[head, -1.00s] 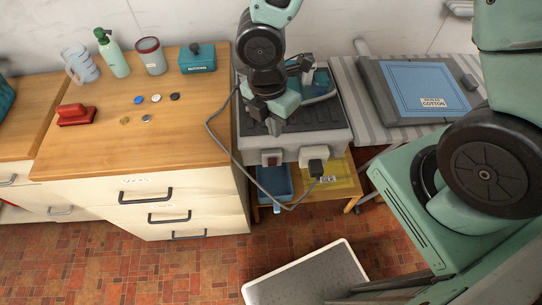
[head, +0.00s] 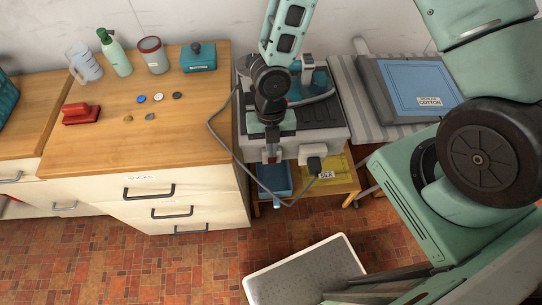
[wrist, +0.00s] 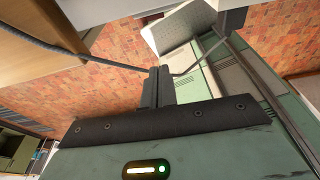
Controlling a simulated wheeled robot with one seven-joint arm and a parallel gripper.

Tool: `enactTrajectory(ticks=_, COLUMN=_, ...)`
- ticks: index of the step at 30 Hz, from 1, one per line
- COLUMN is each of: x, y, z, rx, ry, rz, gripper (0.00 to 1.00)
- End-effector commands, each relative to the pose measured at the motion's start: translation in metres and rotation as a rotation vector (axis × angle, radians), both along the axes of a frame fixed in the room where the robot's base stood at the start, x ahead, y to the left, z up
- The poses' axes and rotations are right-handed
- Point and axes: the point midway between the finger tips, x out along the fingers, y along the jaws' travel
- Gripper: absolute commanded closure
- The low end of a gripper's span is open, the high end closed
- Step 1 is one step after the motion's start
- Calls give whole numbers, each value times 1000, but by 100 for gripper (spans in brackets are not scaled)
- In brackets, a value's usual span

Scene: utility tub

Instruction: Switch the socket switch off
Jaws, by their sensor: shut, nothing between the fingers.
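The socket switch (head: 265,158) is a small pale box with a dark red rocker on the front of the grey unit, at its left. My gripper now covers most of it in the head view, so the rocker's position cannot be told. My gripper (head: 271,150) points down at the switch, its fingers over or right by it; whether they touch cannot be told. In the wrist view the two dark fingers (wrist: 158,72) are pressed together with nothing between them. A socket with a black plug (head: 314,162) sits to the right of the switch.
A grey cable (head: 226,146) loops from the unit's left side down and round to the plug. A wooden counter with drawers (head: 150,160) stands close on the left. A blue bin (head: 273,180) and yellow tray (head: 338,180) sit below. A blue board (head: 420,85) lies right.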

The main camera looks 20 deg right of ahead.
Motion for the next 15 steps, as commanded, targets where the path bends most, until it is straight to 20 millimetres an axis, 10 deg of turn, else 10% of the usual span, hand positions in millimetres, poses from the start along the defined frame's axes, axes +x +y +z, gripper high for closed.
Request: enactTrajectory(ticks=15, x=-15, y=5, z=-68, rx=-4, ry=1, rz=4, gripper=100)
